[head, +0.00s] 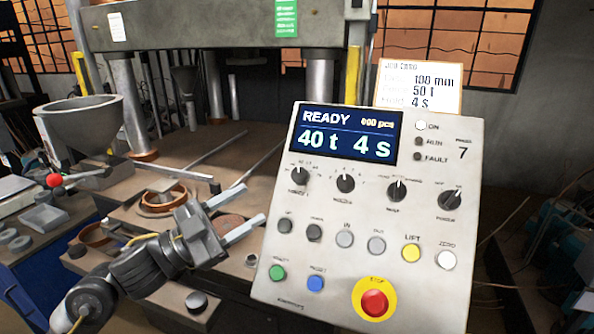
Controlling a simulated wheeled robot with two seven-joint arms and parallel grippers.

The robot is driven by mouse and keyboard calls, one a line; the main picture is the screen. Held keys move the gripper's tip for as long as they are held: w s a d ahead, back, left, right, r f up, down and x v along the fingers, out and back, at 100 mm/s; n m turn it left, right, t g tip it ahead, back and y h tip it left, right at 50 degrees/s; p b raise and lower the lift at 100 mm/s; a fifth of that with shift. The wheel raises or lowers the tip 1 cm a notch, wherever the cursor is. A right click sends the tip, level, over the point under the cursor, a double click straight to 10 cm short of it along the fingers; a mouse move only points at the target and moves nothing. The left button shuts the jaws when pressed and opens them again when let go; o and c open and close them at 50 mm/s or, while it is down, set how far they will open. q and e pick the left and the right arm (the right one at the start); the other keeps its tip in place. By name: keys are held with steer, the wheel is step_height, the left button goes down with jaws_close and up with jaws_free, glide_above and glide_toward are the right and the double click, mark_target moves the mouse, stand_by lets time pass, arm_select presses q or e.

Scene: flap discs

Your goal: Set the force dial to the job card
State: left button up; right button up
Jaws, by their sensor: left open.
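The control panel (240,285) stands tilted at the centre right. Its display (345,133) reads READY, 40 t and 4 s. A row of dark dials runs below it: the first dial (300,175), second dial (346,183), third dial (397,191) and fourth dial (452,200). Their labels are too blurred to tell which is the force dial. The job card (420,86) behind the panel's top reads 100 mm, 50 t and 4 s. My left gripper (255,203) is open and empty, left of the panel, its fingers pointing at it. My right gripper is not in view.
Below the dials are several buttons, with a yellow lift button (411,253) and a red stop button (374,302). A large press (215,27) stands behind. A grey funnel bowl (85,125) and a red-knobbed lever (55,181) are at the left.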

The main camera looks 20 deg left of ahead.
mark_target(296, 177)
arm_select(q)
steer(key=p+x, duration=0.2)
steer(key=x, duration=0.3)
steer(key=p+x, duration=0.2)
steer(key=x, duration=0.2)
steer(key=shift+d+r, duration=0.35)
steer(key=shift+r, duration=0.05)
steer(key=shift+w+d, duration=0.3)
steer(key=shift+w, duration=0.05)
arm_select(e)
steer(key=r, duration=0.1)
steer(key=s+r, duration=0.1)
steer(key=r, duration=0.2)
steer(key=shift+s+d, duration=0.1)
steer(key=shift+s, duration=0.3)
arm_select(q)
steer(key=c, duration=0.9)
steer(key=shift+r, duration=0.1)
steer(key=shift+c, duration=0.3)
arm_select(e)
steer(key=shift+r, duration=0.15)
